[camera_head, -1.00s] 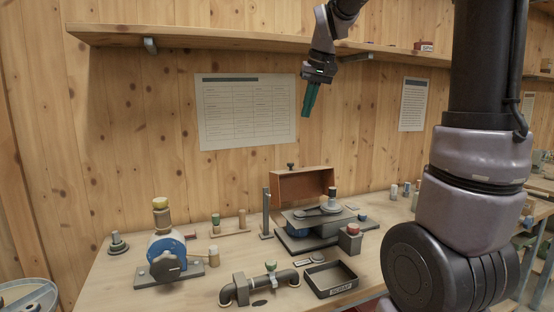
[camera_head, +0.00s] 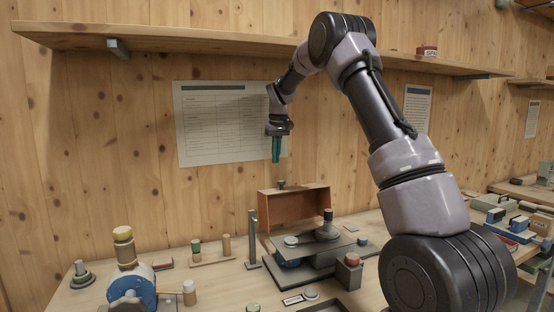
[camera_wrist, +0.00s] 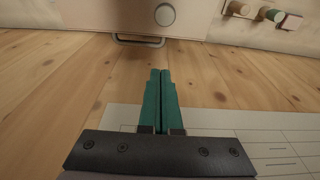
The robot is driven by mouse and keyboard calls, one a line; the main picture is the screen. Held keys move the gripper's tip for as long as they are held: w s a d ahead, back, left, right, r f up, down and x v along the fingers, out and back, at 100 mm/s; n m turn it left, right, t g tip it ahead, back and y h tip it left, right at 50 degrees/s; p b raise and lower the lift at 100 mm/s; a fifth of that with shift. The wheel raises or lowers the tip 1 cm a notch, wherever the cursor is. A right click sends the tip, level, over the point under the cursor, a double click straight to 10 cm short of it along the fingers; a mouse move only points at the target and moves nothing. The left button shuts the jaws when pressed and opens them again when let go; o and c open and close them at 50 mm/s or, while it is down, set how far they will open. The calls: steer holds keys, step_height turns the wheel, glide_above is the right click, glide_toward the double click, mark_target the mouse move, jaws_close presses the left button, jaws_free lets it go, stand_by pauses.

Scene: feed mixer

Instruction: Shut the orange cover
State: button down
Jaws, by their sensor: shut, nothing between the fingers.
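The orange cover (camera_head: 300,207) stands raised and open at the back of the feed mixer (camera_head: 318,248); its hollow inner side faces me. A small dark knob (camera_head: 281,184) sits on its top edge. My gripper (camera_head: 276,161), with teal fingers, is shut and empty. In the head view it hangs fingers down, above the cover's knob and apart from it. In the wrist view my shut fingers (camera_wrist: 161,75) point toward a pale surface at the top with a round knob (camera_wrist: 164,15) and a metal handle. I cannot tell which part that surface is.
A thin grey post (camera_head: 253,240) stands left of the mixer. A block with a red top (camera_head: 350,270) stands at its front right. A blue-bodied machine (camera_head: 131,288) is at the left. A shelf (camera_head: 200,45) runs along the wall above, and a paper sheet (camera_head: 215,125) hangs behind my gripper.

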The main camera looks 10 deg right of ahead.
steer(key=f, duration=0.5)
steer(key=w+f, duration=0.1)
steer(key=f, duration=0.1)
steer(key=shift+a+f, duration=0.15)
steer(key=shift+f, duration=0.1)
steer(key=shift+s+d+r, duration=0.15)
steer(key=shift+s+d, duration=0.05)
steer(key=shift+s, duration=0.75)
steer(key=shift+s+d+r, duration=0.15)
steer(key=shift+s+d, duration=0.05)
steer(key=shift+s, duration=0.75)
